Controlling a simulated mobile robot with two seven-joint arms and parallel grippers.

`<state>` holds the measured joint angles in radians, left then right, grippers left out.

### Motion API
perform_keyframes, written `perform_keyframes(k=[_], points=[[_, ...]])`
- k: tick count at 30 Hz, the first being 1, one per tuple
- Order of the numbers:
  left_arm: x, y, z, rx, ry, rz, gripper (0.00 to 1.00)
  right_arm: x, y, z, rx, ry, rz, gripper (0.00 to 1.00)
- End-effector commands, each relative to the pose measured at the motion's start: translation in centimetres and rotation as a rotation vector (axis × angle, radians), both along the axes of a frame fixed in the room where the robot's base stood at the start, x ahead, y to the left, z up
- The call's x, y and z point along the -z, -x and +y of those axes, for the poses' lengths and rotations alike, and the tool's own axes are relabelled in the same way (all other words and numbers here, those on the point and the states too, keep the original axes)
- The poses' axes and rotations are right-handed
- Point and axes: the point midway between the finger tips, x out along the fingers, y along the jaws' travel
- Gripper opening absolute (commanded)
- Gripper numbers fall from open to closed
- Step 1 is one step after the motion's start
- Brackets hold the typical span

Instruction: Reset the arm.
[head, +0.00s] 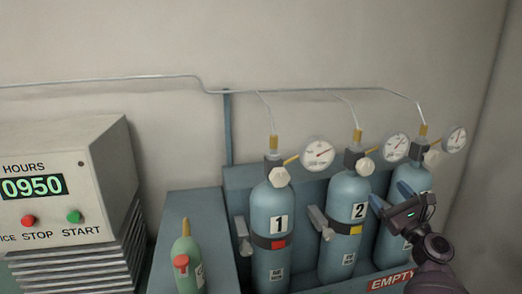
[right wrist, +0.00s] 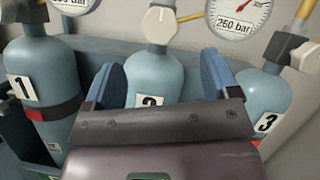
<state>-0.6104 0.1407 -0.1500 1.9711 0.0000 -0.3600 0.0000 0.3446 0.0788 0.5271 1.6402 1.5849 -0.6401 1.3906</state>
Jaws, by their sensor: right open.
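My right gripper (head: 393,197) is in front of the third cylinder (head: 386,243) at the right of the head view. Its two blue fingers are spread apart with nothing between them. In the right wrist view the open fingers (right wrist: 158,80) point toward cylinder 2 (right wrist: 150,75), and cylinder 3 (right wrist: 262,95) is to the right. I cannot tell whether a finger touches anything. The gripper's body hides part of the third cylinder in the head view. My left gripper is not in view.
Cylinders 1 (head: 270,215) and 2 (head: 343,200) stand in a blue rack with gauges and pipes above. An EMPTY label (head: 390,281) is on the rack's front. A control box (head: 60,170) reading 0950 stands left.

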Motion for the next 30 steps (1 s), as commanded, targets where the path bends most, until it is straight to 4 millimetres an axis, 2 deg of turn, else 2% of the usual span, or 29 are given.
perform_keyframes(k=[5,9,14,17,20,24,30], points=[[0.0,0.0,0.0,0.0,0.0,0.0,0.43,0.4,-0.4,-0.5,0.186,0.371,-0.014,0.81],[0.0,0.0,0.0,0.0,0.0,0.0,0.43,0.5,-1.0,0.9,0.344,0.825,-0.026,0.81],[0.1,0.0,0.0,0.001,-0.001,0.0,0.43,3.4,0.1,2.3,0.462,1.35,-0.014,0.81],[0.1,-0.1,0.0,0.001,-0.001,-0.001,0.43,6.1,1.5,3.2,0.497,1.674,-0.009,0.81],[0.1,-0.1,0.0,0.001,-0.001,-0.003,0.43,9.4,3.6,4.2,0.501,1.988,-0.016,0.81],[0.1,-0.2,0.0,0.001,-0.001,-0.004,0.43,14.5,7.8,5.8,0.448,2.402,-0.054,0.81],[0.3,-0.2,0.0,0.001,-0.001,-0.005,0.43,21.4,14.9,8.3,0.287,2.797,-0.146,0.81]])
